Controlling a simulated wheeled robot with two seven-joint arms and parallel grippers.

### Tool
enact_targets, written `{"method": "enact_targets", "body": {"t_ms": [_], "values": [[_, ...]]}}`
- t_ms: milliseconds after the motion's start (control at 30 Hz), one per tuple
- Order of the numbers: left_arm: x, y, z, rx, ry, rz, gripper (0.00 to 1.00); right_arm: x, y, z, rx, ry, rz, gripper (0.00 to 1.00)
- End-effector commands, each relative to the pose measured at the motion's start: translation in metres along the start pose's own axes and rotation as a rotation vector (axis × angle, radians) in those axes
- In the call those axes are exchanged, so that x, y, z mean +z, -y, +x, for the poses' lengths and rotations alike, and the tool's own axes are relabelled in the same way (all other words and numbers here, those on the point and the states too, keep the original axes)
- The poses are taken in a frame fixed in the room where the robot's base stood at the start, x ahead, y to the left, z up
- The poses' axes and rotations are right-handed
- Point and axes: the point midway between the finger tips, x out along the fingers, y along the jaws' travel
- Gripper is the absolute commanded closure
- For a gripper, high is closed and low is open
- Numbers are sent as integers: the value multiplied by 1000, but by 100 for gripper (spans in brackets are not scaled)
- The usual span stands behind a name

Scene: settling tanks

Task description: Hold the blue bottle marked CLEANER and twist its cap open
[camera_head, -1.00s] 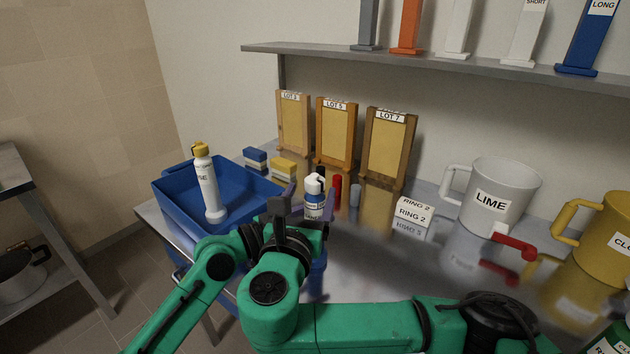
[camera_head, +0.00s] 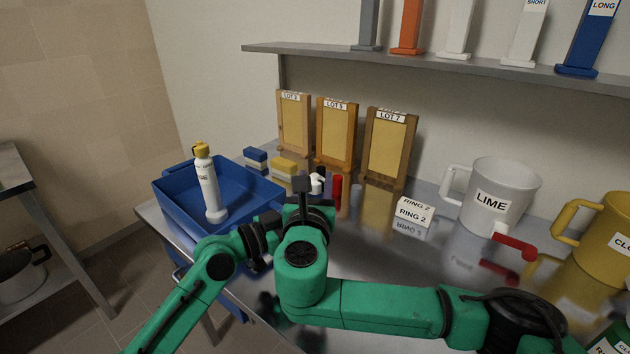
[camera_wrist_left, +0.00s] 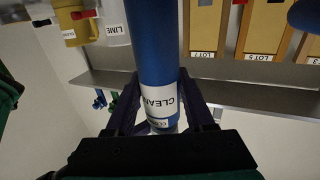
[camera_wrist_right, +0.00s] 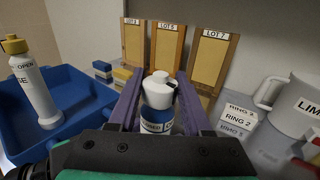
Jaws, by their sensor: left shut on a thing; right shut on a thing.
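The blue bottle marked CLEANER (camera_wrist_left: 152,60) shows in the left wrist view, its label facing that camera. My left gripper (camera_wrist_left: 158,103) is shut on its body. In the right wrist view the bottle's white cap (camera_wrist_right: 158,88), with a short spout, stands above its blue body (camera_wrist_right: 156,116). My right gripper (camera_wrist_right: 160,92) is shut on the cap, with purple fingers on either side. In the head view my right gripper (camera_head: 306,198) hides most of the bottle, and only part of the white cap (camera_head: 317,181) shows. My left gripper is hidden there behind the right arm.
A blue bin (camera_head: 250,180) at the left holds a white bottle with a yellow top (camera_head: 209,186). Behind stand framed boards (camera_head: 388,148). A red cylinder (camera_head: 337,188), a RING 2 block (camera_head: 414,211) and a LIME jug (camera_head: 497,197) stand to the right.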

Motion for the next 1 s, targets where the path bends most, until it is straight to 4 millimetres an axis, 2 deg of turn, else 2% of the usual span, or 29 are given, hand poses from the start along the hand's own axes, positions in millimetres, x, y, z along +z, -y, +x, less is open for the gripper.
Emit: {"method": "enact_targets", "body": {"t_ms": [200, 467, 500, 567, 867, 1000], "values": [[0, 0, 0, 1, -1, 0, 100, -1, 2, 0, 147, -3, -1, 100], [0, 0, 0, 0, -1, 0, 100, 0, 0, 0, 158, -2, 0, 100], [0, 0, 0, 0, -1, 0, 100, 0, 0, 0, 157, -2, 0, 43], [0, 0, 0, 0, -1, 0, 100, 0, 0, 0, 157, -2, 0, 20], [0, 0, 0, 0, -1, 0, 100, 0, 0, -1, 157, -2, 0, 20], [0, 0, 0, 0, -1, 0, 100, -1, 2, -15, 160, -3, 0, 20]]}}
